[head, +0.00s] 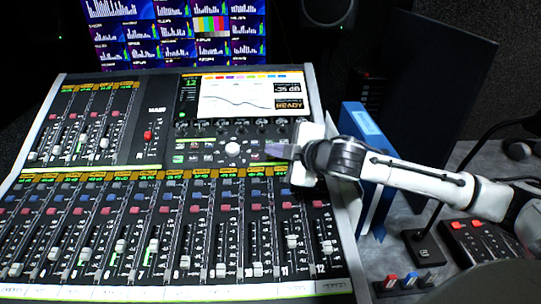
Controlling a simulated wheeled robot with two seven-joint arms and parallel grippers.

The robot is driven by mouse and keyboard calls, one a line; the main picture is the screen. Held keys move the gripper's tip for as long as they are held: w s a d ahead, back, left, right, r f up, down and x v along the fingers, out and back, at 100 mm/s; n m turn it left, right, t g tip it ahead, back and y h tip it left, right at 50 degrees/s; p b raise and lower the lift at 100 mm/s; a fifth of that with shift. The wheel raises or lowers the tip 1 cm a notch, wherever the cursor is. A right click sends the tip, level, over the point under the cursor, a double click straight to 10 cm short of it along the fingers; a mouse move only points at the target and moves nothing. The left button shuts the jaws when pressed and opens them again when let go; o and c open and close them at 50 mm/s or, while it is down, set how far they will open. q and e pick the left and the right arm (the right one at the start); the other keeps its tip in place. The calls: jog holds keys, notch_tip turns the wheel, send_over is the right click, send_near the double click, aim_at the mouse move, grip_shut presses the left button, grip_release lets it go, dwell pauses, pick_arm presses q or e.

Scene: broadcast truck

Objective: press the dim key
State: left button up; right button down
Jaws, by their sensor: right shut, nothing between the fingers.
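A mixing console (150,228) fills the left and middle of the head view, with rows of faders and a small screen (240,95). A cluster of small lit keys (194,158) lies below the screen, around a pale round knob (232,149). Their lettering is too small to read, so I cannot tell which one is the dim key. My right gripper (272,152) comes in from the right, shut and empty, its fingertips pointing left at the right end of this key area. I cannot tell whether the tips touch the panel. My left gripper is out of view.
A multi-picture monitor (175,32) stands behind the console. Blue binders (366,130) stand right of it, behind my right arm. A black box with red buttons (480,240) and a small unit with coloured switches (409,280) lie on the grey desk at right.

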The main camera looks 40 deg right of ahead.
jog(key=shift+w+d+f, duration=0.1)
jog(key=shift+w+f, duration=0.15)
jog(key=shift+f, duration=0.35)
dwell(0.7)
jog(key=shift+s+r+p, duration=0.25)
jog(key=shift+r+p, duration=0.5)
jog(key=shift+p, duration=0.15)
jog(key=shift+s+r, duration=0.1)
notch_tip(320, 180, up, 6)
jog(key=s+a+p, duration=0.1)
jog(key=s+p, duration=0.1)
jog(key=p, duration=0.3)
jog(key=shift+a+f+p, duration=0.25)
jog(key=shift+a+p, duration=0.05)
dwell(1.7)
